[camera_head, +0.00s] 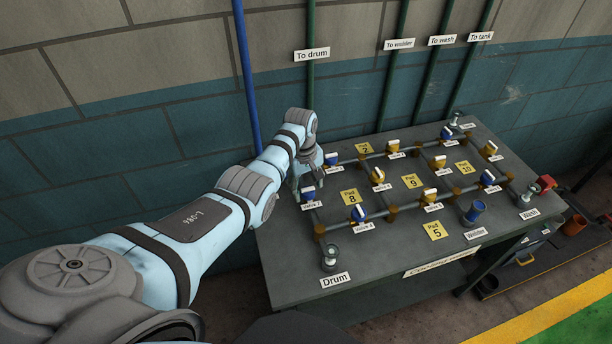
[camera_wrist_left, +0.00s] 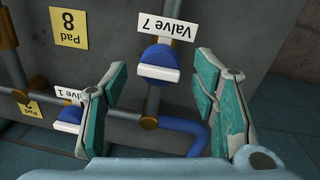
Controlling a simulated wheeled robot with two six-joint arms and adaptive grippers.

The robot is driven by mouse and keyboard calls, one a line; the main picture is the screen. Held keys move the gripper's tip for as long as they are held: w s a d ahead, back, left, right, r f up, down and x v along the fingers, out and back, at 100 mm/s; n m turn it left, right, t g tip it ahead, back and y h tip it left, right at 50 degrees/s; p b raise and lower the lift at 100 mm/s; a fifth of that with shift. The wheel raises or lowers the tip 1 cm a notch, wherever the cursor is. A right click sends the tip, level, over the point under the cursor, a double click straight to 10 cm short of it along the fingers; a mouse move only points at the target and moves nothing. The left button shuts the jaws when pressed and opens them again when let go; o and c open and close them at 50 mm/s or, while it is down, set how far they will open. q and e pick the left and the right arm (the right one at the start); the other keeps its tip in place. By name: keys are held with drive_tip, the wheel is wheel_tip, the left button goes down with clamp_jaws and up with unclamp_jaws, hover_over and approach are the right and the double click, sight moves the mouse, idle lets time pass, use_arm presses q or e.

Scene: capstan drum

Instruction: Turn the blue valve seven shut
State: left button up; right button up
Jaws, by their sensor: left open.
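Valve seven (camera_head: 308,193) is a blue valve with a white-topped handle at the table's left side, left of the yellow Pad 8 card. In the left wrist view, valve seven (camera_wrist_left: 158,66) sits below its upside-down "Valve 7" label. Its handle lies crosswise to the grey pipe under it. My left gripper (camera_head: 308,178) is just behind the valve in the head view. In the wrist view the green-padded fingers of my left gripper (camera_wrist_left: 160,75) are spread wide, one on each side of the valve, with gaps. I cannot tell their height above it. My right gripper is out of view.
Blue valve one (camera_wrist_left: 70,115) is close to the left finger in the wrist view. A blue pipe (camera_wrist_left: 190,130) bends near the other finger. The grey table (camera_head: 285,262) carries several blue and yellow valves on pipes. The brick wall (camera_head: 120,140) stands close behind.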

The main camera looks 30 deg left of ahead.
sight(304, 190)
use_arm(q)
wheel_tip(304, 190, up, 11)
drive_tip(key=shift+s+a, duration=0.2)
drive_tip(key=shift+s, duration=0.2)
drive_tip(key=shift+f, duration=0.1)
